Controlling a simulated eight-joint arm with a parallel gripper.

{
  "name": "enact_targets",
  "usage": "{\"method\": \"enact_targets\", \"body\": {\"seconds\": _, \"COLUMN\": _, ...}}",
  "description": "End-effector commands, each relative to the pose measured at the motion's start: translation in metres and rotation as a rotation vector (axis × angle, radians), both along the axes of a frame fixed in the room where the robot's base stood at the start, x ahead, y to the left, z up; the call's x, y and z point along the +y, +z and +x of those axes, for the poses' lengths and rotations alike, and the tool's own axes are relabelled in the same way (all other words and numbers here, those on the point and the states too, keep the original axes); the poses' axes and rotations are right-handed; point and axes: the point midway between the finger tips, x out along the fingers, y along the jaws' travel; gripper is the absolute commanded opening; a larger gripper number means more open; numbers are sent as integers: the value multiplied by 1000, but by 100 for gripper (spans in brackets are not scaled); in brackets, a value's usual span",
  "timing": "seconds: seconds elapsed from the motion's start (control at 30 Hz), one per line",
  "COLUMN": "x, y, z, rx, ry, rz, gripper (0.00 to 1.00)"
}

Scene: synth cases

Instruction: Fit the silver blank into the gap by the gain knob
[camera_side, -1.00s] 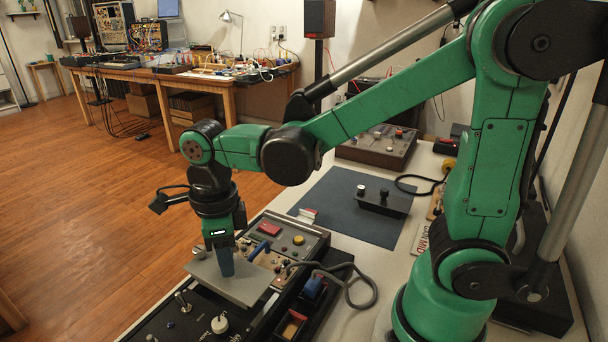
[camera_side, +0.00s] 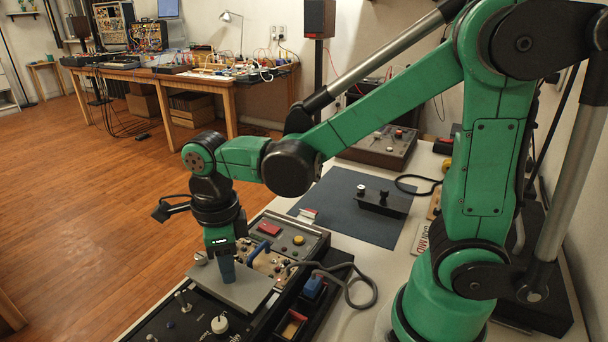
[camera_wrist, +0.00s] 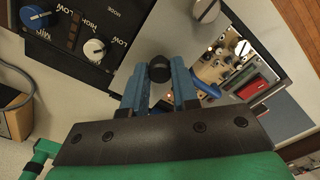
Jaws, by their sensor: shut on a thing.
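The silver blank (camera_side: 250,291) is a flat grey plate over the dark console. My gripper (camera_side: 227,271) points down at it with blue fingers. In the wrist view the fingers (camera_wrist: 159,85) are shut on a black round grip (camera_wrist: 159,69) on the blank (camera_wrist: 176,38). The gap (camera_wrist: 226,66) shows bare circuit parts beside the blank; in the side view circuit parts (camera_side: 268,263) show behind the plate. I cannot tell whether the blank touches the console. A pale knob (camera_wrist: 205,9) lies near the gap; I cannot read which is the gain knob.
A black panel (camera_wrist: 70,30) with blue and white knobs lies beside the blank. A white knob (camera_side: 219,324) and switches stand in front. Small bins (camera_side: 292,327) and a looped cable (camera_side: 360,300) are at the right. A dark mat (camera_side: 335,205) has free room.

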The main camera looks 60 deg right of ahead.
Motion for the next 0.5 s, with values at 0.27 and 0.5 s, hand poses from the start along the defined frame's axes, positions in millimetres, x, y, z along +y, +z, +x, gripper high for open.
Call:
{"method": "enact_targets", "body": {"seconds": 0.27, "x": 0, "y": -7, "z": 0, "rx": 0, "ry": 0, "rz": 0, "gripper": 0}}
{"method": "enact_targets", "body": {"seconds": 0.5, "x": 0, "y": -13, "z": 0, "rx": 0, "ry": 0, "rz": 0, "gripper": 0}}
